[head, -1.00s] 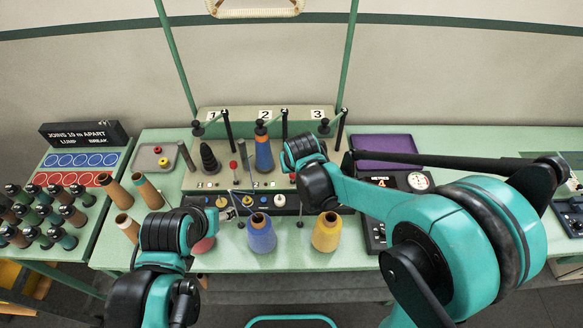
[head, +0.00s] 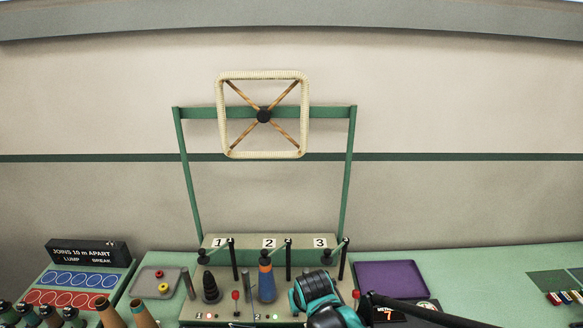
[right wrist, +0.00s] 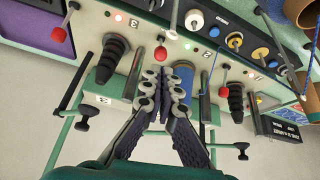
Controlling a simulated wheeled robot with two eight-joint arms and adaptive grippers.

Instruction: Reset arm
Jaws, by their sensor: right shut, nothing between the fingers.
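My right arm shows in the head view at the bottom centre, its teal and black wrist in front of the numbered machine (head: 218,257). Its fingers are hidden there. In the right wrist view my right gripper (right wrist: 163,80) has its two grey fingers together, with nothing held. Behind the fingertips, a blue cone (right wrist: 184,72) stands on the machine; in the head view this blue and orange cone (head: 266,282) is at position 2. My left gripper is not in view.
Black spindles (head: 210,287) and red-topped levers (head: 236,297) stand on the machine. A square frame (head: 263,155) hangs above it on green posts. A sign box (head: 87,252) stands far left.

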